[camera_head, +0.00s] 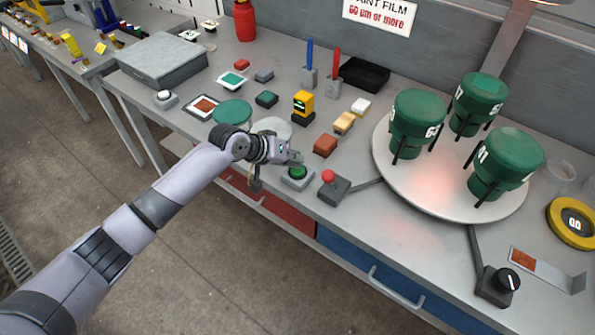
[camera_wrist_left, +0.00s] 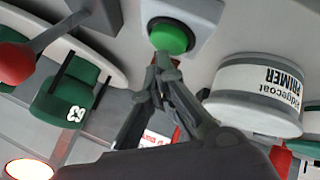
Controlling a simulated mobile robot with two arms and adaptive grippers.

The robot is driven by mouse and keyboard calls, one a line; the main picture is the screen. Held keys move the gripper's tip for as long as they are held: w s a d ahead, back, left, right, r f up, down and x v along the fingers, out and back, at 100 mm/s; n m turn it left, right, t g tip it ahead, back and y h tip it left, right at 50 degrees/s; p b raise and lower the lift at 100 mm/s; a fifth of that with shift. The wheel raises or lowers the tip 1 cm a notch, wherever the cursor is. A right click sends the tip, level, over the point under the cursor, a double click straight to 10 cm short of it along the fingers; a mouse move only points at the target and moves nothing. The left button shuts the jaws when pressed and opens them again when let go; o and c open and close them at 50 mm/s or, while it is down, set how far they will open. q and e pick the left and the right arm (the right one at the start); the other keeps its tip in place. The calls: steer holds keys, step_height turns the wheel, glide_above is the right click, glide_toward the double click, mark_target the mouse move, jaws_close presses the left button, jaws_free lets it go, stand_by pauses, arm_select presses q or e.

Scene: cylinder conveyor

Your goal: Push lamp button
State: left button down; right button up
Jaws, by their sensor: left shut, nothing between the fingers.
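A round green push button (camera_head: 298,171) sits on a small grey box at the front edge of the bench. My left gripper (camera_head: 294,158) is shut and empty, with its fingertips just behind and above the button. In the left wrist view the green button (camera_wrist_left: 170,37) stands just beyond the closed fingertips (camera_wrist_left: 163,62). I cannot tell whether the tips touch it. A lit lamp (camera_wrist_left: 28,168) shows at the lower left of that view, and a reddish glow falls on the turntable. My right gripper is not in view.
A red-knobbed lever (camera_head: 328,177) stands close right of the button. Green cylinders (camera_head: 417,115) stand on a round turntable (camera_head: 400,190). A white primer can (camera_wrist_left: 255,95) is near the gripper. A black dial box (camera_head: 497,284) and a white button (camera_head: 164,96) are farther off.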

arm_select(q)
steer(key=shift+f, duration=0.45)
stand_by(0.4)
steer(key=shift+r+p, duration=0.95)
steer(key=shift+r, duration=0.05)
step_height(320, 180, up, 6)
steer(key=p, duration=0.5)
steer(key=shift+p, duration=0.3)
steer(key=shift+s, duration=0.1)
stand_by(0.7)
